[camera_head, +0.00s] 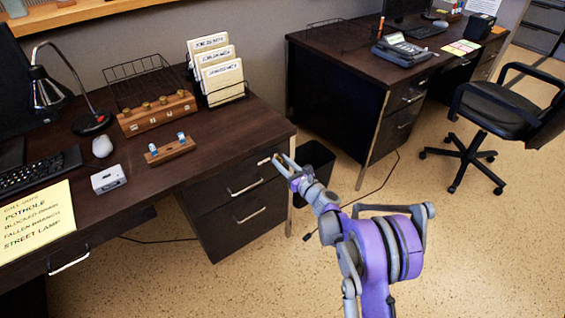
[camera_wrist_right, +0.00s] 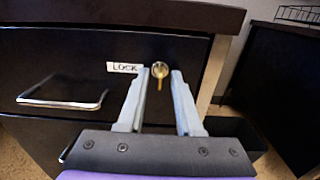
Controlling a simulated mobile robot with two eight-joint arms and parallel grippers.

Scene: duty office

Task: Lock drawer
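The dark drawer unit (camera_head: 235,215) stands under the right end of the near desk, its two drawer fronts closed. In the right wrist view, the upper drawer front (camera_wrist_right: 45,65) has a chrome handle (camera_wrist_right: 62,103) and a white LOCK label (camera_wrist_right: 124,67). A brass key (camera_wrist_right: 159,82) sits in the round lock (camera_wrist_right: 160,68) to the right of the label. My right gripper (camera_wrist_right: 160,76) is open, its fingertips apart on either side of the key, with gaps showing. In the head view the right gripper (camera_head: 281,162) is at the unit's upper right corner. My left gripper is out of view.
A dark bin (camera_head: 317,160) stands on the floor just right of the drawer unit, close to my right gripper. The desk top (camera_head: 225,130) overhangs the drawers. A second desk (camera_head: 340,55) and an office chair (camera_head: 505,105) stand farther right. Open floor lies in front.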

